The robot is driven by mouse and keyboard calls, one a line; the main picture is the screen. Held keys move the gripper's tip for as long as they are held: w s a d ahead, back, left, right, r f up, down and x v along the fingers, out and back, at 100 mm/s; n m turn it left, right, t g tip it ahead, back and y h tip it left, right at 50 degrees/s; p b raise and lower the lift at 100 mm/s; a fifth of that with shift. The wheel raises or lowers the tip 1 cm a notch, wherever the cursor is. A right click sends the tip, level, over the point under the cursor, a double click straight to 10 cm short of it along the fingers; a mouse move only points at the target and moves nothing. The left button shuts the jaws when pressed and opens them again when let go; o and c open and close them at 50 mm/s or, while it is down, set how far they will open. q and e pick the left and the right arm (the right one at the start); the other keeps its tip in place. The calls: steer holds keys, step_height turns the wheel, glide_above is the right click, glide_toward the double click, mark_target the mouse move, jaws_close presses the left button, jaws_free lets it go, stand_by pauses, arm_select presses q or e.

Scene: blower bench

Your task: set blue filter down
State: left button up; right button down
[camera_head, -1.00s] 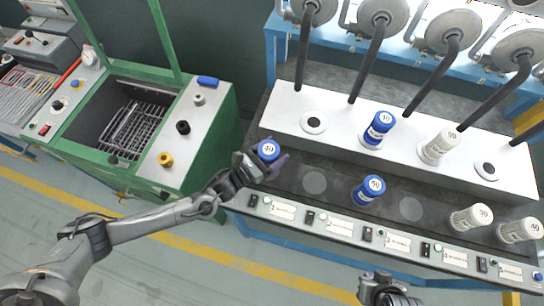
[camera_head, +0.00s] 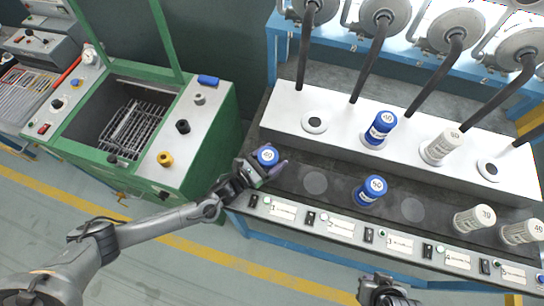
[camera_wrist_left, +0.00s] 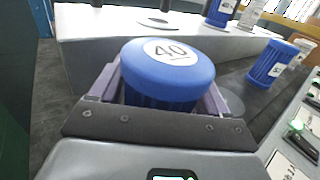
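A blue filter with a white top label reading 40 (camera_head: 267,155) is between the fingers of my left gripper (camera_head: 264,168), at the left end of the dark bench strip. In the left wrist view the blue filter (camera_wrist_left: 167,72) stands upright with a finger on each side, and the fingers look closed on it. Its lower part is hidden by the gripper, so I cannot tell whether its base touches the bench. My right gripper (camera_head: 384,290) is at the bottom edge, apart from everything; its fingertips are not clear.
Another blue filter (camera_head: 370,190) stands on the dark strip (camera_head: 340,190), and one (camera_head: 380,128) is on the white raised block (camera_head: 345,130). White filters stand at right (camera_head: 473,219) and on the block (camera_head: 440,147). A green tank (camera_head: 215,135) is at left. Round marks on the strip are bare.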

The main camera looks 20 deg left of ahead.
arm_select(q)
steer(key=o, duration=0.4)
steer(key=shift+r, duration=0.1)
steer(key=shift+s, duration=0.15)
steer(key=v, duration=1)
steer(key=shift+s+a+p, duration=0.1)
steer(key=shift+a+p, duration=0.05)
steer(key=shift+p, duration=0.25)
steer(key=shift+s+a, duration=0.35)
steer(key=shift+s, duration=0.25)
steer(key=shift+s+r, duration=0.1)
